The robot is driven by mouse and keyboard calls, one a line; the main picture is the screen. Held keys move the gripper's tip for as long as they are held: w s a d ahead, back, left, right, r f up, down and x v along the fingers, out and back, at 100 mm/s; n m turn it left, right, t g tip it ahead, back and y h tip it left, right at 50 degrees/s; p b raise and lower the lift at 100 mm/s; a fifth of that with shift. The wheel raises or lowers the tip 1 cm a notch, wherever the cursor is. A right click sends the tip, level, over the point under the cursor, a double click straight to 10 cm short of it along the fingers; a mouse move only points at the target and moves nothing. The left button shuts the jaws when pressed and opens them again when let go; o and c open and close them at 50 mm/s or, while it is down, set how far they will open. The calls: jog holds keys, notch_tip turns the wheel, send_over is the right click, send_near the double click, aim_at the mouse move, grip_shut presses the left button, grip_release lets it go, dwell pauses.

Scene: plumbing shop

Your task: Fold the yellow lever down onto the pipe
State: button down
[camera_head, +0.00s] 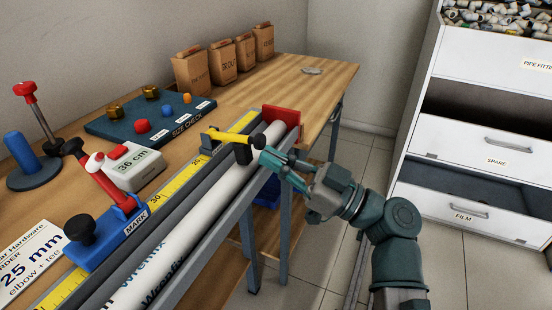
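The yellow lever (230,137) sits near the far end of the workbench rail. It reaches left across the measuring strip, and its right end meets a black clamp block (243,153) beside the white pipe (190,223). Its exact height above the pipe is hard to tell. The pipe lies along the front edge of the bench, its far end by a red stop block (282,120). My gripper (273,161) is just right of the black block and the pipe, fingers pointing left. The teal fingers show a gap between them and hold nothing visible. Whether a fingertip touches the pipe cannot be told.
A blue MARK block (113,228) with a red lever stands nearer along the rail. A grey 36 cm display (132,166), a size-check board (150,117) and cardboard boxes (222,60) stand behind. White drawers (485,150) are at right. Floor is open between bench and drawers.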

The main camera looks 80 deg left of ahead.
jog(key=shift+f, duration=0.1)
dwell(0.3)
jog(key=v, duration=1.2)
jog(key=shift+a, duration=0.1)
